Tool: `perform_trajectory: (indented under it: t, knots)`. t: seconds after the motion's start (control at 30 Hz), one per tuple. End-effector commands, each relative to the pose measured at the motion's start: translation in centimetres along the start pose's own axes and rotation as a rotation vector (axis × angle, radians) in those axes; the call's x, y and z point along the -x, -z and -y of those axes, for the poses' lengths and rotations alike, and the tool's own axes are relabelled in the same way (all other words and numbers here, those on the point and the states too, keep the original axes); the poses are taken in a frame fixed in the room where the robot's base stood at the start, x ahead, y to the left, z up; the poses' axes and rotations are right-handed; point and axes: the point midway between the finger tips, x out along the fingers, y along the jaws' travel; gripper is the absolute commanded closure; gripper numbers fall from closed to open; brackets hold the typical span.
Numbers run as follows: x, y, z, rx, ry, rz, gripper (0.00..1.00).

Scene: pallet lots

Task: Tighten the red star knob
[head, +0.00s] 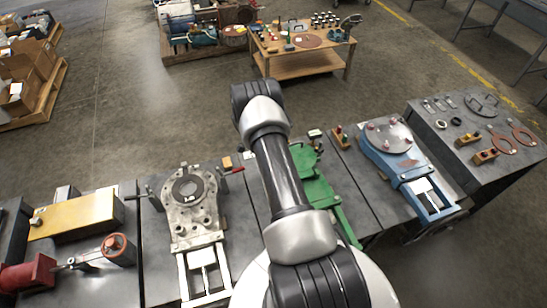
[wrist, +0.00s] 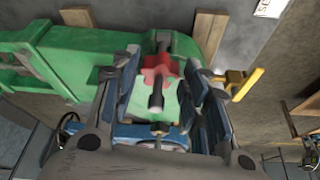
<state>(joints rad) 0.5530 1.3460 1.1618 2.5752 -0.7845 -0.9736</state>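The red star knob (wrist: 160,72) shows in the wrist view on a dark threaded shaft, against a green fixture (wrist: 62,50). My gripper (wrist: 163,66) is open, with one blue-padded finger left of the knob and one right of it. Gaps show between the fingers and the knob, so I see no grip. In the head view the green fixture (head: 316,188) lies partly behind my arm, and the knob and my gripper are hidden there.
A yellow handle (wrist: 247,84) stands just right of the right finger. Wooden blocks (wrist: 210,30) lie by the fixture. In the head view, a grey round-plate fixture (head: 187,212) is left and a blue fixture (head: 398,160) right.

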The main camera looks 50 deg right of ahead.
Motion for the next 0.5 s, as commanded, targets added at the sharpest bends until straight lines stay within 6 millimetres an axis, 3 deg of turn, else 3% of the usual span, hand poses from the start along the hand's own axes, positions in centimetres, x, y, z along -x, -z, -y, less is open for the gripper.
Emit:
perform_trajectory:
  t: [0.13,0.5]
  knots:
    - [0.00,-0.08,-0.02,0.001,0.000,0.001,0.47]
    - [0.48,-0.12,0.03,0.001,0.002,0.001,0.47]
